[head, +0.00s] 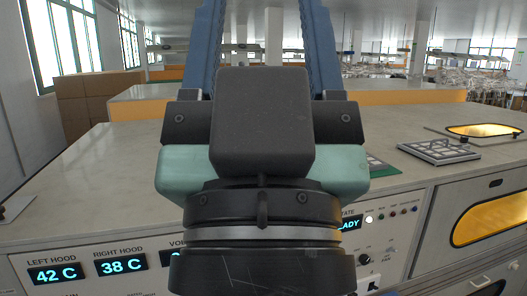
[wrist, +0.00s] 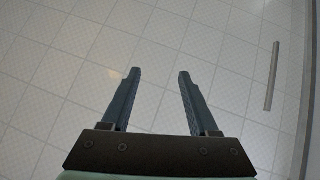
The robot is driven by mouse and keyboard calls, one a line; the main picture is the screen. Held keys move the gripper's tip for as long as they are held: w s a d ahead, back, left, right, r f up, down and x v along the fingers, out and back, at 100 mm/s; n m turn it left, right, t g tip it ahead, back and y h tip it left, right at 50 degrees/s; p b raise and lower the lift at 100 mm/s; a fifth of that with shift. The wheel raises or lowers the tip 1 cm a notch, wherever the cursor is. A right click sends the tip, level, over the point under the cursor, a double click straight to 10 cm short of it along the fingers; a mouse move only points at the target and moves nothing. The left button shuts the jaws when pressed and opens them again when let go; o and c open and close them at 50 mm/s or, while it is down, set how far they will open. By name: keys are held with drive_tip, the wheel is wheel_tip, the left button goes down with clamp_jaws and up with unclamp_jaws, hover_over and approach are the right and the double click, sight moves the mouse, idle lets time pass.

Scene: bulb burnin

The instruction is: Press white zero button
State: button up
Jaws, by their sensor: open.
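My gripper (wrist: 159,72) is open and empty in the wrist view, with its two blue fingers apart over a pale tiled floor. In the head view its dark body and blue fingers stand in front of the bench and its front panel (head: 95,285). A small white round spot (head: 369,219) shows on the panel beside the state display (head: 350,224); I cannot tell whether it is a button or a lamp. No button marked zero can be made out. My arm hides the middle of the panel.
The panel has a left hood display (head: 57,274) reading 42 C and a right hood display (head: 123,263) reading 38 C. A grey grid-topped tray (head: 440,151) lies on the bench top. An amber-windowed door (head: 490,218) is at right. Cardboard boxes (head: 85,98) stand behind.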

clamp_jaws()
idle(1.3)
